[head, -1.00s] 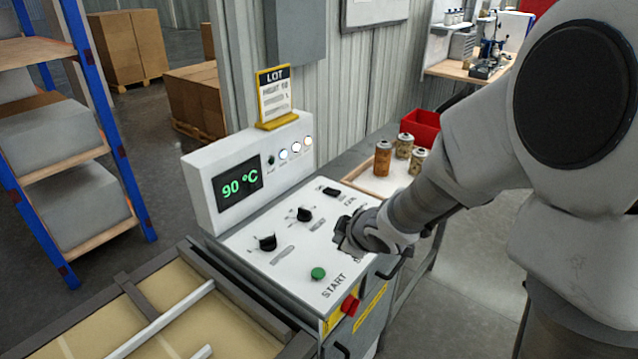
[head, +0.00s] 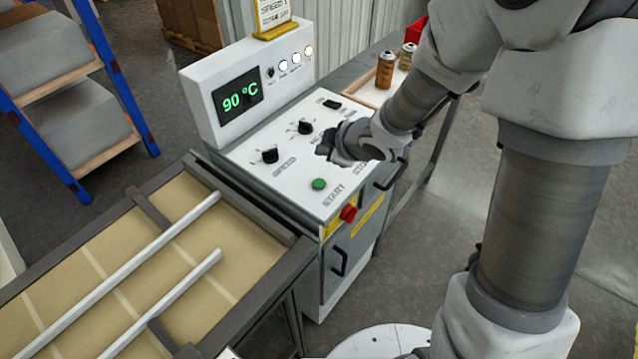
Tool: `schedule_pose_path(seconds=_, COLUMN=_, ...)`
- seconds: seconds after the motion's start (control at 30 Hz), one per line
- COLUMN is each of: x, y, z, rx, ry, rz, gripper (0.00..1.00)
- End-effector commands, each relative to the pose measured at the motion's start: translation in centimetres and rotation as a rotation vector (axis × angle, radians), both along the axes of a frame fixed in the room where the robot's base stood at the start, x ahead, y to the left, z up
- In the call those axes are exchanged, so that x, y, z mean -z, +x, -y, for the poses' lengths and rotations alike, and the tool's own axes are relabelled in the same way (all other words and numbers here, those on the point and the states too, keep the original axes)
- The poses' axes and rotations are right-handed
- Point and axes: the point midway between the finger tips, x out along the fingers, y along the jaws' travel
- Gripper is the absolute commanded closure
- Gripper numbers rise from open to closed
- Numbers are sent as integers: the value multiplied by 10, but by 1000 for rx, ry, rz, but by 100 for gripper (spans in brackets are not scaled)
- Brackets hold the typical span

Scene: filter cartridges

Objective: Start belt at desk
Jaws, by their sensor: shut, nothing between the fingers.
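The control desk (head: 246,168) stands in the middle of the head view. Its sloped white panel carries a green button (head: 319,184) near the printed word START, two black knobs (head: 269,155) and a small black switch (head: 332,103). A red button (head: 348,213) sits on the desk's front below the panel. My gripper (head: 326,148) is shut and empty. It is over the panel, up and slightly right of the green button and apart from it, near the right-hand knob (head: 305,127). It hides part of the panel's printing. The belt (head: 190,255) lies at lower left.
A display (head: 237,102) reads 90 °C, beside small round lamps (head: 296,58). A yellow-framed card (head: 272,15) stands on top. Cartridges (head: 385,70) stand on a side table behind my arm. White rails (head: 120,268) cross the belt. A blue-post shelf (head: 115,75) is at left.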

Motion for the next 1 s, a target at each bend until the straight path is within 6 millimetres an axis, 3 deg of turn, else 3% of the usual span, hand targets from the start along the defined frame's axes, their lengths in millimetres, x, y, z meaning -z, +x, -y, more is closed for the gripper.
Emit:
schedule_pose_path(seconds=0.6, x=75, y=0, z=0, rx=1, ry=1, rz=0, gripper=100)
schedule_pose_path(seconds=1.0, x=79, y=0, z=0, rx=1, ry=1, rz=0, gripper=100)
